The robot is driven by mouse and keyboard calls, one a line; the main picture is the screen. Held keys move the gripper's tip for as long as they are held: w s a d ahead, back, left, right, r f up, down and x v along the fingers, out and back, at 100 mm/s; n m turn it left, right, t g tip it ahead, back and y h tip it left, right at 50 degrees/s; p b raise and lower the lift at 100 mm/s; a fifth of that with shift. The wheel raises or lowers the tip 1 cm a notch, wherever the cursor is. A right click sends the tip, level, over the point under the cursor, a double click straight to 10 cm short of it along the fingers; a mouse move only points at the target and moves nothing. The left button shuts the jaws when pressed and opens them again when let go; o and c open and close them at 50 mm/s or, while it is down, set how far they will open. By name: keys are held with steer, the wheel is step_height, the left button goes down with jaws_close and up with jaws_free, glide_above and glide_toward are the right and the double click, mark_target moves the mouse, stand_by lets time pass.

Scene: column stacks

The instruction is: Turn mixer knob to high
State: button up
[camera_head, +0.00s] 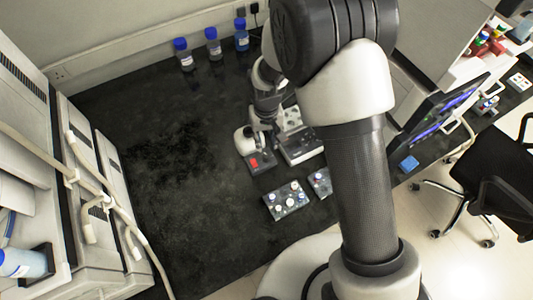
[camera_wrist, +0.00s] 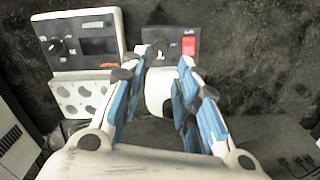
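The mixer is a small dark-fronted unit with a white round top (camera_wrist: 158,92) and a red switch (camera_wrist: 188,46). Its black knob (camera_wrist: 158,52) with a light pointer is left of the switch; the exact setting is too small to read. My gripper (camera_wrist: 163,62) is open, its blue-padded fingers spread on either side of the white top in the wrist view, with the tips near the knob's panel. I cannot tell whether they touch the mixer. In the head view the mixer (camera_head: 256,160) shows its red switch, with my gripper (camera_head: 268,108) just behind and above it.
A second device (camera_wrist: 80,42) with a dial, a display and a block of holes stands close left of the mixer in the wrist view. Racks of vials (camera_head: 287,200) stand in front. Blue-capped bottles (camera_head: 213,47) line the back. The bench's left part is clear.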

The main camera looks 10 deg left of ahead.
mark_target(266, 155)
step_height(266, 155, down, 9)
steer(key=shift+f+b, duration=0.2)
steer(key=shift+b, duration=0.8)
steer(key=shift+c, duration=0.3)
jaws_close()
